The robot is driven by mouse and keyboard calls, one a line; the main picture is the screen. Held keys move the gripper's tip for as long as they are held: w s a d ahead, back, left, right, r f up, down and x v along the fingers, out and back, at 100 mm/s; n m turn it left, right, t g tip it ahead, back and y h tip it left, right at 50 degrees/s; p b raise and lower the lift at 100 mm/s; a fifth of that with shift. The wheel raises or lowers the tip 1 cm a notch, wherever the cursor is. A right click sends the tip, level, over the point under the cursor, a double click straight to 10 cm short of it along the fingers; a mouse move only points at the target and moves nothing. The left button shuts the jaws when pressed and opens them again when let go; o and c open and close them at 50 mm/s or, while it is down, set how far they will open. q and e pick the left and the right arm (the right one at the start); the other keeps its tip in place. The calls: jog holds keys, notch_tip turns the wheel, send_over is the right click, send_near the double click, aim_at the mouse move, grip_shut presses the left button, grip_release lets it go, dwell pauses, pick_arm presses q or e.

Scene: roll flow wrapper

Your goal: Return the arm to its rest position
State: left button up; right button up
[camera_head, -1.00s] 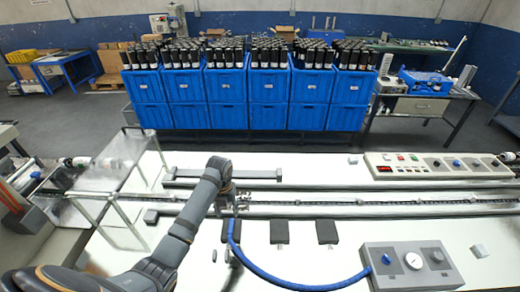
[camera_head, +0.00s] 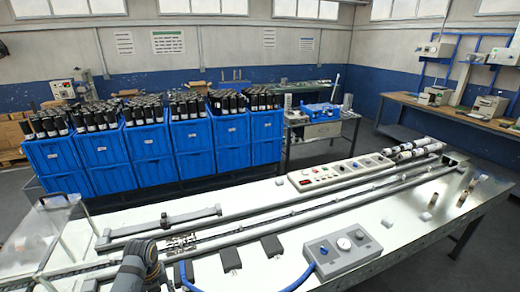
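My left arm (camera_head: 140,264) comes in at the lower left of the head view, and only a dark, rounded part of it shows. It stands in front of the near-left part of the machine table (camera_head: 420,221), beside the small metal fittings (camera_head: 178,246) on the rails. I cannot make out the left gripper's fingers. My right arm and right gripper are not in view.
A clear guard (camera_head: 40,238) stands left of my arm. Dark pads (camera_head: 271,245) lie between. A control panel (camera_head: 340,172) and blue crates (camera_head: 155,157) are farther back.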

pick_arm(q)
jog(key=s+d+r+n+t, duration=0.25)
jog(key=s+n, duration=0.55)
jog(key=n, duration=0.7)
jog(key=s+d+r+n+t, duration=0.15)
jog(key=s+d+n, duration=0.25)
jog(key=s+n, duration=0.75)
notch_tip(320, 180, down, 28)
jog(key=w+a+n+g+b, duration=0.2)
jog(key=n+b, duration=0.1)
jog(key=b, duration=0.2)
jog(key=s+a+f+g+b, duration=0.1)
jog(key=s+f+b, duration=0.3)
jog(key=s+f, duration=1.6)
notch_tip(320, 180, down, 4)
jog(key=shift+a+r+y+b, duration=0.15)
jog(key=shift+a+y+b, duration=0.15)
jog(key=shift+a+b, duration=0.1)
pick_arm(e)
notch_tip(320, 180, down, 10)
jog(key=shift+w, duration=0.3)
